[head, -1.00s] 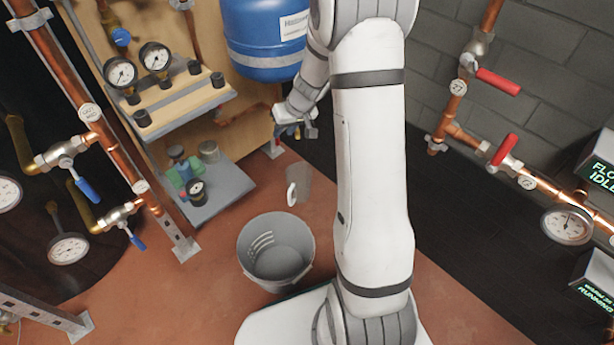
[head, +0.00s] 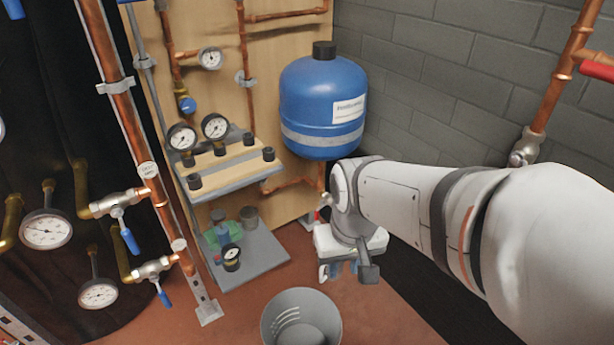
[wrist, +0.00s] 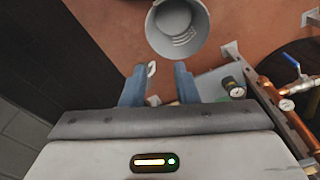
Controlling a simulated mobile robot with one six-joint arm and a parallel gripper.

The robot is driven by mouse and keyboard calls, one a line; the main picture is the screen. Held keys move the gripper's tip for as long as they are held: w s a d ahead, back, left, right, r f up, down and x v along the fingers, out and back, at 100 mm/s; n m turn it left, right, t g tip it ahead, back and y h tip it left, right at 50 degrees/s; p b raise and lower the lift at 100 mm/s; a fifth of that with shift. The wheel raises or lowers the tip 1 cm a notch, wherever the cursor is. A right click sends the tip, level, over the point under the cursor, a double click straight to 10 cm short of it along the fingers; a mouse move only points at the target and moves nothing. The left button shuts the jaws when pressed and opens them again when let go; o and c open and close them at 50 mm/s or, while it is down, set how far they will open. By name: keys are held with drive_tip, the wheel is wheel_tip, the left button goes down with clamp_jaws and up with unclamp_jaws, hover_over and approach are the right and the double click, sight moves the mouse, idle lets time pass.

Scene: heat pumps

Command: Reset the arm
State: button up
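My gripper (head: 338,272) hangs at the end of my white arm, right of the middle in the head view, pointing down. In the wrist view its two blue fingers (wrist: 160,84) stand apart with nothing held between them. Beyond the fingers is the reddish floor. A small white loop (wrist: 151,69) shows by the left finger, apparently on the floor below.
A grey bucket (head: 300,322) stands on the floor below my gripper; it also shows in the wrist view (wrist: 176,28). A blue tank (head: 322,105) hangs behind my gripper. Shelves with gauges (head: 215,127) and copper pipes (head: 125,120) stand left. A grey block wall (head: 450,90) is behind my arm.

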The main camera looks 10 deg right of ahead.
wheel_tip(320, 180, up, 38)
drive_tip(key=t+p, duration=0.1)
drive_tip(key=p, duration=3.3)
drive_tip(key=shift+f+p, duration=0.2)
drive_tip(key=shift+p, duration=0.1)
